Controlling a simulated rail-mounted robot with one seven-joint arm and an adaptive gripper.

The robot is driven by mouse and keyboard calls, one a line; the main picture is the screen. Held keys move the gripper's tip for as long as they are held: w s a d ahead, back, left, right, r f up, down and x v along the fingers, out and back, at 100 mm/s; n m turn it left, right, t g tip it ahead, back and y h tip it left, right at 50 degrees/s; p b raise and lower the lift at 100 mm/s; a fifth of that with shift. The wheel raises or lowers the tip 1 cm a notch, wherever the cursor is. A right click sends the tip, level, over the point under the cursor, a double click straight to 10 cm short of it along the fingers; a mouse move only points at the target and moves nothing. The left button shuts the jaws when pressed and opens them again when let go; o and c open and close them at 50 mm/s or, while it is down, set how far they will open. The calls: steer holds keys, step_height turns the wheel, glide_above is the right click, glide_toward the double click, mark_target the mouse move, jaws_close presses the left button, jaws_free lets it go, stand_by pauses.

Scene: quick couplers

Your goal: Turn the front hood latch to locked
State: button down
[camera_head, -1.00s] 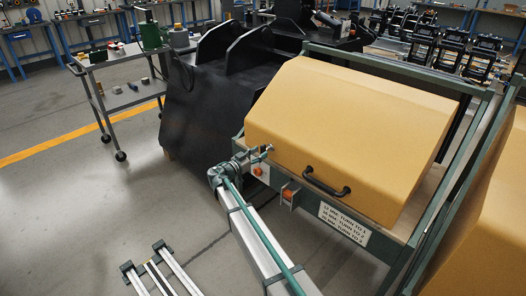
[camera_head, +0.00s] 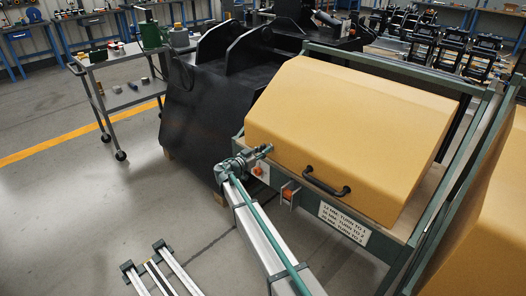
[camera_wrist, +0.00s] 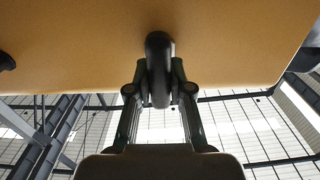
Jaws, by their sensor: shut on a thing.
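The yellow front hood (camera_head: 350,120) is down on its green frame. My gripper (camera_head: 265,149) is at the lower left of the hood's front face. In the wrist view, my gripper (camera_wrist: 159,92) is shut on an upright dark latch lever (camera_wrist: 158,60) that stands out from the hood face (camera_wrist: 230,40). The lever is between the two fingers. In the head view the latch is hidden behind my gripper, and I cannot read a lock mark.
A black bar handle (camera_head: 326,183) is on the hood to the right of my gripper. Two orange parts (camera_head: 258,170) (camera_head: 288,193) sit on the frame below. A label plate (camera_head: 344,222) is at the right. A black bucket (camera_head: 205,115) stands close on the left.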

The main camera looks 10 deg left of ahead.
steer(key=shift+f+n+b, duration=0.1)
steer(key=shift+n+b, duration=0.2)
steer(key=shift+n, duration=0.1)
steer(key=n+b, duration=0.2)
steer(key=n, duration=0.1)
steer(key=shift+w+a, duration=0.1)
steer(key=shift+a, duration=0.05)
steer(key=n+b, duration=0.1)
steer(key=n, duration=0.4)
steer(key=shift+a, duration=0.1)
steer(key=n, duration=0.5)
steer(key=shift+w+p, duration=0.15)
steer(key=shift+p, duration=0.25)
steer(key=shift+a+f+n+p, duration=0.15)
steer(key=shift+n+p, duration=0.2)
steer(key=shift+n, duration=0.7)
steer(key=shift+d+f+n+p, duration=0.1)
steer(key=shift+n+p, duration=0.25)
steer(key=shift+n, duration=0.7)
steer(key=c, duration=1)
jaws_free()
steer(key=shift+c, duration=0.2)
